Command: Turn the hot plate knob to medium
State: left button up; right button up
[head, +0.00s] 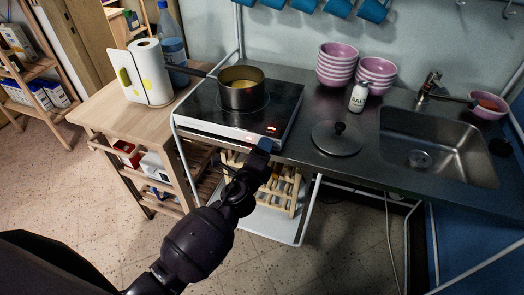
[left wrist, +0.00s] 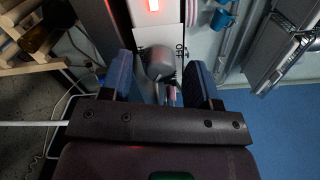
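The hot plate (head: 275,103) stands on the left of the metal counter. It has a black top, a pale front panel and red lights. A pot (head: 242,90) with yellowish contents sits on it. My left gripper (head: 263,146) is at the panel's front right and covers the knob in the head view. In the left wrist view the grey knob (left wrist: 160,64) shows between the two blue fingertips of my left gripper (left wrist: 159,80), which are apart with gaps beside the knob. Small dark marks flank the knob. The knob's exact setting cannot be read. My right gripper is not in view.
A grey lid (head: 338,141), a salt shaker (head: 358,97) and pink bowls (head: 337,68) stand right of the hot plate. The sink (head: 432,140) is farther right. A wooden cart (head: 110,105) with a paper towel roll (head: 150,72) is at the left.

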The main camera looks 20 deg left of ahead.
pick_arm(q)
jog(key=s, duration=1)
jog(key=shift+s+a+b, duration=0.2)
jog(key=shift+s+b, duration=0.15)
jog(key=shift+s, duration=0.05)
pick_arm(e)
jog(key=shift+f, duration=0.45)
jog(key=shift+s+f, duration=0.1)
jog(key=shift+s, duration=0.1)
